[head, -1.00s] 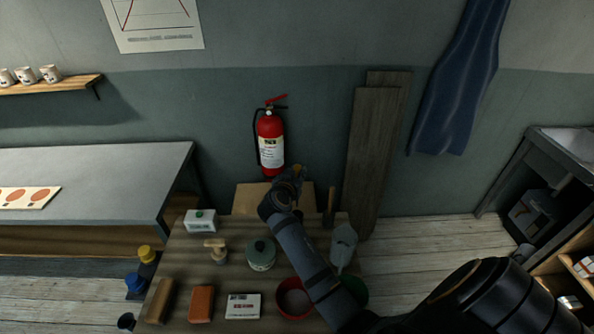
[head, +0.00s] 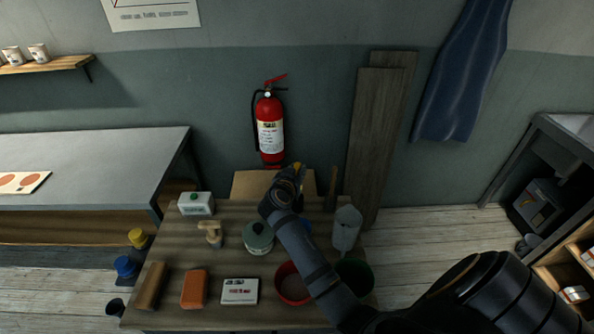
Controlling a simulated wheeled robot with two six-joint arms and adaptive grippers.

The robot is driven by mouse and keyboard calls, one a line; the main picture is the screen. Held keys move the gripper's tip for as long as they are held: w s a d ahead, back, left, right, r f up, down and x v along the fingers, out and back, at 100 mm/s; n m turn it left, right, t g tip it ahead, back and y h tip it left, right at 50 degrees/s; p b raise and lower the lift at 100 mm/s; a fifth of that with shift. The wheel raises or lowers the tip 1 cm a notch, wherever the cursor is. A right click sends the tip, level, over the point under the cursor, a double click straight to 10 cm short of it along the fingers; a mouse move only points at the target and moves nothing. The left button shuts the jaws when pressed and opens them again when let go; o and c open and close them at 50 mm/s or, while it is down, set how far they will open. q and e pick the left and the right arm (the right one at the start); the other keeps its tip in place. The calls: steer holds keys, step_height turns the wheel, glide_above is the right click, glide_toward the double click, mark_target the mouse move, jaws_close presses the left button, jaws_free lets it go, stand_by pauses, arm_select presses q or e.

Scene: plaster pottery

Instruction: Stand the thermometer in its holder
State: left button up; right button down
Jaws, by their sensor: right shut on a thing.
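My right gripper (head: 292,176) is over the far edge of the wooden table, in front of the wall below the fire extinguisher. It is shut on a small yellow-orange thing (head: 298,169), which looks like the thermometer; the gripper hides most of it. I cannot make out the holder for certain. My left gripper is not in view.
An upright brown handle (head: 332,188) stands right of the gripper.

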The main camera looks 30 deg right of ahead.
steer(key=c, duration=1.1)
jaws_free()
steer(key=shift+c, duration=0.2)
step_height(320, 180, up, 10)
stand_by(0.4)
